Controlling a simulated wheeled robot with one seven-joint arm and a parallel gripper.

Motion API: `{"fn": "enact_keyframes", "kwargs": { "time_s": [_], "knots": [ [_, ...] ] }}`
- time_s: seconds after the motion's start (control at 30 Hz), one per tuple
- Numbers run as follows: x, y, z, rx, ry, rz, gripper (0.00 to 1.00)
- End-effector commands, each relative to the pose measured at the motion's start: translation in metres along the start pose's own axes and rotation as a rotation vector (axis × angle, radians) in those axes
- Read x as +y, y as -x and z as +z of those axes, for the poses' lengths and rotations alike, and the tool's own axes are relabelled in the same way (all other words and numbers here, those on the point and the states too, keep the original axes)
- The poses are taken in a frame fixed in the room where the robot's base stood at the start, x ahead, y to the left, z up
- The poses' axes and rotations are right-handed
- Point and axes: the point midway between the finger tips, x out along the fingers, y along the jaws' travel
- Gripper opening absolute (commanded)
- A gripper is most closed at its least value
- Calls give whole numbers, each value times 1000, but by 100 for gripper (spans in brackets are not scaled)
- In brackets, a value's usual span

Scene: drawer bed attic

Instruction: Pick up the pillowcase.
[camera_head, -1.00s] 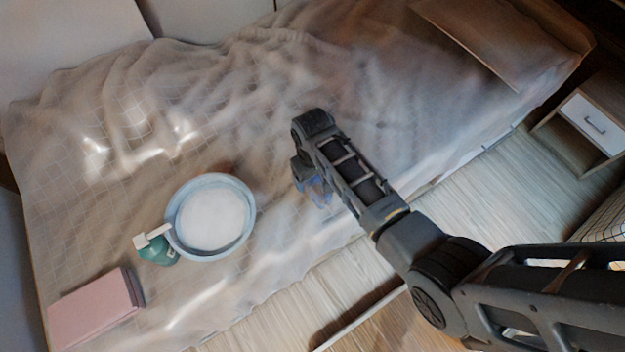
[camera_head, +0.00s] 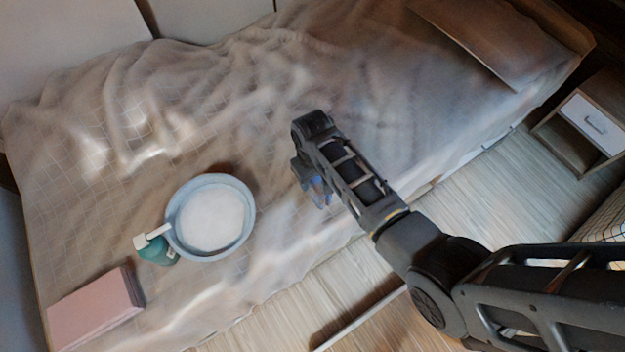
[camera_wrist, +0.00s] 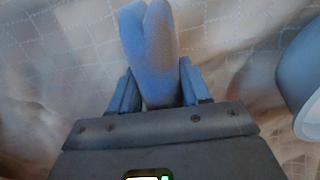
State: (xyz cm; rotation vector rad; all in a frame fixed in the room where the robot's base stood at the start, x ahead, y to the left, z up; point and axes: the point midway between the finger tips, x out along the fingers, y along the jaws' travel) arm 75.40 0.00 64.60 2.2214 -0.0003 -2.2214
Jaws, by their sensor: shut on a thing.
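My gripper (camera_wrist: 152,92) is shut on a soft, light-blue, folded cloth, the pillowcase (camera_wrist: 148,40). It stands up between the two fingers in the wrist view, with two rounded lobes at its far end. In the head view my gripper (camera_head: 308,180) is over the front part of the bed, right of the basin. Only a small blue patch of the pillowcase (camera_head: 319,191) shows there. My wrist hides most of it. I cannot tell whether it still touches the bedspread.
The bed (camera_head: 110,130) has a rumpled, checked beige cover. A pale blue basin (camera_head: 246,232) with white contents, a green pump bottle (camera_head: 158,252) and a pink box-like thing (camera_head: 95,308) are on its left part. A nightstand (camera_head: 590,125) is at the right. Wooden floor lies in front.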

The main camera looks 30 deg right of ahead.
Motion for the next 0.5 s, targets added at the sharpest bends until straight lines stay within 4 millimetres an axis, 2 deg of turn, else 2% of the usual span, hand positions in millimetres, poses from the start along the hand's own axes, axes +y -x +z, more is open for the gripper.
{"fn": "enact_keyframes", "kwargs": {
  "time_s": [0.27, 0.37, 0.5],
  "knots": [
    [0, 6, 0, 1, 0, 0, 8],
    [0, 15, 0, 2, 0, 0, 8],
    [0, 42, -1, 4, -1, 0, 8]
  ]
}}
